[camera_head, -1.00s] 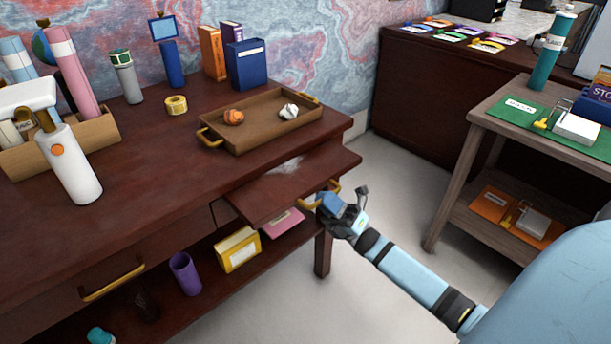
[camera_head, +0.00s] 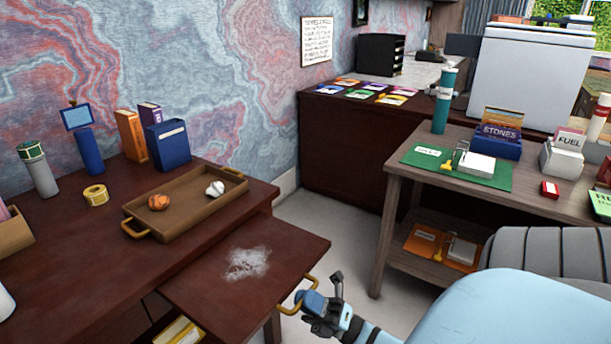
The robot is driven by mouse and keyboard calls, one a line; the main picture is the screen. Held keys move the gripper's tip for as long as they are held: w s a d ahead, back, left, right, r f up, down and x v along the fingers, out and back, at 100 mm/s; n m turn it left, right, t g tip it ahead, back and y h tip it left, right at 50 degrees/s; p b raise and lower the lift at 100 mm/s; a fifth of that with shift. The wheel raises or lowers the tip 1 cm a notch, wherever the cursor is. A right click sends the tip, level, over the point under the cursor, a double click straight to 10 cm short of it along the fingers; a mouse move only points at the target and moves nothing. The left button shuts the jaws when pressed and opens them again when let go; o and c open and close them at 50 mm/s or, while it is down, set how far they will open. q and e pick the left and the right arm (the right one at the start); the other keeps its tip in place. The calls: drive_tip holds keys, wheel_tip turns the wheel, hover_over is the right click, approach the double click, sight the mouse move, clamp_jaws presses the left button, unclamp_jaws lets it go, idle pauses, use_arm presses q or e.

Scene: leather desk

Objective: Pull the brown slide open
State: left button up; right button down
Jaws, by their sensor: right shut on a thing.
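The brown slide (camera_head: 215,293) sticks out from the front of the dark desk, below the desk top. A pale dusty patch (camera_head: 247,263) lies on its surface. A gold handle (camera_head: 289,308) is on its front edge. My right gripper (camera_head: 307,299) is at this handle, shut on it, at the slide's right front corner. The fingertips are partly hidden by the gripper body. My left gripper is not in view.
A brown tray (camera_head: 180,222) with an orange crumpled ball (camera_head: 158,202) and a white one (camera_head: 215,188) sits on the desk (camera_head: 62,253). A side table (camera_head: 390,190) with several items stands at right. Floor shows between them.

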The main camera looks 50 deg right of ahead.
drive_tip(key=c, duration=1.4)
unclamp_jaws()
drive_tip(key=shift+c, duration=0.2)
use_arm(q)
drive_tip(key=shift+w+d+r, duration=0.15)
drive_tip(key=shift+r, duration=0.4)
use_arm(e)
drive_tip(key=v, duration=1.4)
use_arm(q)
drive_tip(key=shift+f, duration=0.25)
use_arm(e)
drive_tip(key=shift+r, duration=0.1)
